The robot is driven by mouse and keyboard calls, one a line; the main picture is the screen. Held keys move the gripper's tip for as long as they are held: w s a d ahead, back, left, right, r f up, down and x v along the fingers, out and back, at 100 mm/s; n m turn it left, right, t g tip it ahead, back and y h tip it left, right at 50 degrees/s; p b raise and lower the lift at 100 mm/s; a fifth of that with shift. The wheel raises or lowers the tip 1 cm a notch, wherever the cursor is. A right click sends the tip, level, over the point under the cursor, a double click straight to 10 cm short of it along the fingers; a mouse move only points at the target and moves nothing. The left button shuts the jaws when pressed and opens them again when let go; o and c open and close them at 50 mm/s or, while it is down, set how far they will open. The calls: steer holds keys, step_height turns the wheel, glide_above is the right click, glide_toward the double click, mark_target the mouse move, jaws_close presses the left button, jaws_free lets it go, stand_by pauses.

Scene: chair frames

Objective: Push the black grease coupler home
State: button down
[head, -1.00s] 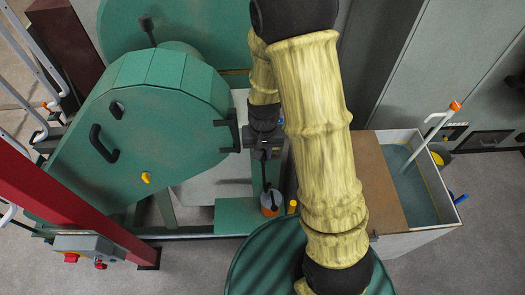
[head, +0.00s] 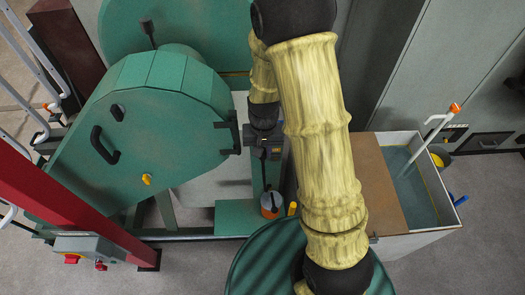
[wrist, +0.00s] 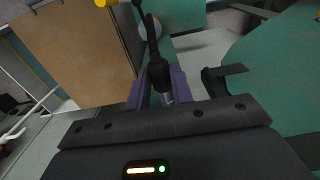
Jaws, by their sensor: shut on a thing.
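In the wrist view the black grease coupler (wrist: 159,72) sits between the purple fingers of my gripper (wrist: 160,88). The gripper is shut on it. A black hose or stem runs from it toward the top of the picture, and a short silvery piece shows at its near end. In the head view my gripper (head: 264,153) is beside the right edge of the green machine housing (head: 150,130), and the coupler cannot be made out clearly. I cannot tell whether the coupler touches a fitting.
A black bracket (head: 233,133) juts from the housing close to my gripper. An orange and grey container (head: 270,206) stands below. A bin with a brown board (head: 385,185) and bluish interior is at right. A red post (head: 70,215) crosses the left.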

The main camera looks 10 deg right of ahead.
steer(key=shift+w+d, duration=0.15)
steer(key=shift+w, duration=0.6)
steer(key=c, duration=1.1)
jaws_free()
steer(key=shift+c, duration=0.2)
step_height(320, 180, up, 17)
steer(key=b, duration=0.4)
steer(key=shift+r, duration=0.2)
steer(key=shift+d+f, duration=0.1)
steer(key=s+d+f+t+b, duration=0.1)
steer(key=s+d+f+b, duration=0.1)
steer(key=s+f, duration=0.3)
steer(key=s+d+f+n+t+b, duration=0.1)
steer(key=s+d+f+b, duration=0.2)
steer(key=f, duration=0.6)
steer(key=shift+s+f+n+t+b, duration=0.15)
steer(key=shift+s+n+t+b, duration=0.15)
steer(key=shift+s+b, duration=0.7)
